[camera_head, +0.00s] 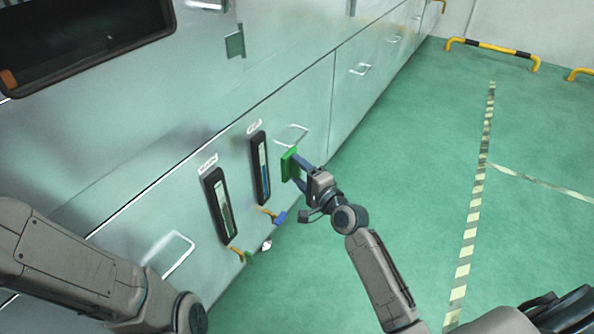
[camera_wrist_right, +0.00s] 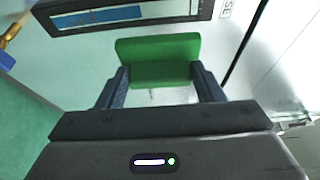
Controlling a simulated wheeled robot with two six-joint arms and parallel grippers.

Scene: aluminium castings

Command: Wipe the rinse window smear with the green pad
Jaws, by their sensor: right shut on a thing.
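My right gripper (camera_head: 300,174) is shut on the green pad (camera_head: 288,164), just right of the rinse window (camera_head: 263,168), a narrow dark-framed sight window with blue inside. In the right wrist view the pad (camera_wrist_right: 158,48) sits between both fingers, and the window (camera_wrist_right: 125,14) lies beyond it, uncovered, with a label ending in "SE". I cannot tell whether the pad touches the wall. I cannot clearly make out a smear; the window's upper part looks pale. My left arm (camera_head: 80,265) shows at lower left, its gripper out of frame.
A second sight window (camera_head: 220,205) with green inside stands to the left. Below the windows are small valves with a blue handle (camera_head: 280,217) and a yellow lever (camera_head: 236,253). Metal handles (camera_head: 172,254) stick out from the panels. The green floor at right is open.

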